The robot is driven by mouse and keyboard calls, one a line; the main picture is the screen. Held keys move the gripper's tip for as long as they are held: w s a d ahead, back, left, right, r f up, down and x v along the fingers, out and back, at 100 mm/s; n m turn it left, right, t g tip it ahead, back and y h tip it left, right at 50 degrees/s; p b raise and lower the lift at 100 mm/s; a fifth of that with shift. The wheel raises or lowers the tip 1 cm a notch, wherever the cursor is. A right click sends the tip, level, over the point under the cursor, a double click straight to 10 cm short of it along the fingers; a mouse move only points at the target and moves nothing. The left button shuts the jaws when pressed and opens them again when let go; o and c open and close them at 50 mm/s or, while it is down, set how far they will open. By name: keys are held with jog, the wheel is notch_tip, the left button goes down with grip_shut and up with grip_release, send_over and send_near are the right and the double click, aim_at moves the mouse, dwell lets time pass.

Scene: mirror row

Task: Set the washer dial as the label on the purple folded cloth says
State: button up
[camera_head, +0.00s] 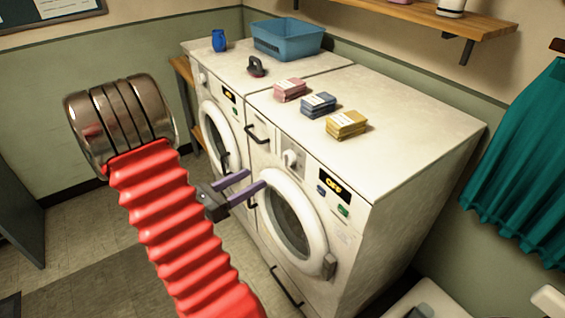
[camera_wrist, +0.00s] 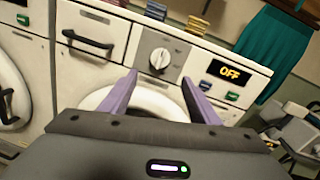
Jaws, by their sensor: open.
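The near washer's dial (camera_head: 290,158) is a pale knob on a grey panel; in the wrist view the dial (camera_wrist: 159,58) shows a pointer ridge roughly upright. The display beside it (camera_wrist: 230,73) reads OFF. Three folded cloths with white labels lie on top: pink (camera_head: 290,90), blue-purple (camera_head: 318,105) and yellow (camera_head: 346,124). The label writing is too small to read. My gripper (camera_head: 256,179) is open and empty, its purple fingers apart before the round door, below the dial; in the wrist view the fingers (camera_wrist: 159,76) point towards the dial.
A second washer (camera_head: 216,105) stands left of the near one. A blue basin (camera_head: 287,40), a blue cup (camera_head: 219,41) and a dark-handled object (camera_head: 256,67) are on top. A drawer handle (camera_wrist: 88,40) sits left of the dial. A teal cloth (camera_head: 525,165) hangs at right.

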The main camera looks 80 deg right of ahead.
aim_at(284, 162)
jog(key=x, duration=1.2)
jog(key=shift+s+d, duration=0.15)
jog(key=shift+c, duration=0.2)
